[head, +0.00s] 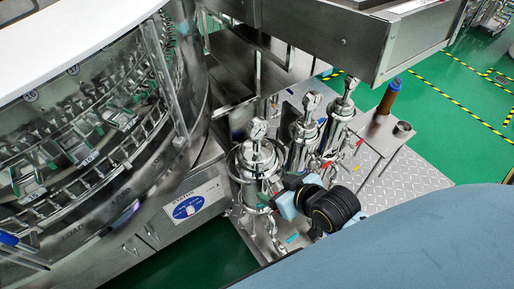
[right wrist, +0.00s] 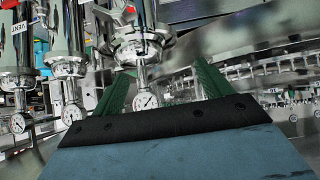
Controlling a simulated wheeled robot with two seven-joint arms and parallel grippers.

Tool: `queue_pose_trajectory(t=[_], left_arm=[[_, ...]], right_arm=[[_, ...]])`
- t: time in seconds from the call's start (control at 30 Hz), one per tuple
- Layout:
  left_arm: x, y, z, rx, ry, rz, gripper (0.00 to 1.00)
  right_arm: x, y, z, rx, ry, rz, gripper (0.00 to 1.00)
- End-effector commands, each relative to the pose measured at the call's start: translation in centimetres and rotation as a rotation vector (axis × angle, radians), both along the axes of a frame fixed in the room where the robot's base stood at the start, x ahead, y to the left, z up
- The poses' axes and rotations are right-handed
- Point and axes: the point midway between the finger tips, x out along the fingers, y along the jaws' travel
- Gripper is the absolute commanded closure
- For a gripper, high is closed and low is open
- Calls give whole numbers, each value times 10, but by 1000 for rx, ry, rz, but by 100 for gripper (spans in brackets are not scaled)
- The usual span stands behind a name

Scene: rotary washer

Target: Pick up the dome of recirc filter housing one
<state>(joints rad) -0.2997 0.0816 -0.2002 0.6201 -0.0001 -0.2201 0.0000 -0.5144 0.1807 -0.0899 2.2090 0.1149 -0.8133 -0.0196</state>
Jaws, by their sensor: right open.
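Three steel filter housings with domed tops and round gauges stand in a row in the head view. The nearest housing has its dome (head: 257,155) under a white-faced gauge (head: 258,129). I cannot read which housing is number one. My right gripper (head: 272,194) is at the nearest housing's right side, below its dome, partly hidden by my wrist. In the right wrist view, the picture is inverted. The green fingers of my right gripper (right wrist: 160,78) are spread apart, and the nearest dome (right wrist: 138,50) and its gauge (right wrist: 146,101) show between them, with nothing held. My left gripper is out of view.
The middle housing (head: 303,130) and far housing (head: 340,112) stand close behind. A steel side table (head: 383,135) holds a brown cylinder (head: 389,96) and a small cup (head: 403,129). The rotary washer (head: 90,130) fills the left. A steel beam (head: 320,40) overhangs the back.

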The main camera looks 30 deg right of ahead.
Motion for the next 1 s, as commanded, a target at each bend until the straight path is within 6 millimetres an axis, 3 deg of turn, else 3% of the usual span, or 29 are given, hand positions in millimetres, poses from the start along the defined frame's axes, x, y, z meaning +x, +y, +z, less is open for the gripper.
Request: queue_pose_trajectory(t=[0.3,0.5,0.73,1.0], left_arm=[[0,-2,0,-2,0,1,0],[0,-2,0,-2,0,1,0],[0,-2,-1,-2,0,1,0],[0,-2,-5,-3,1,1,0]], right_arm=[[55,-23,34,88,-449,-22,22],[66,-39,53,118,-643,-47,22],[79,-43,59,126,-703,-56,22],[128,-36,59,127,-700,-56,22]])
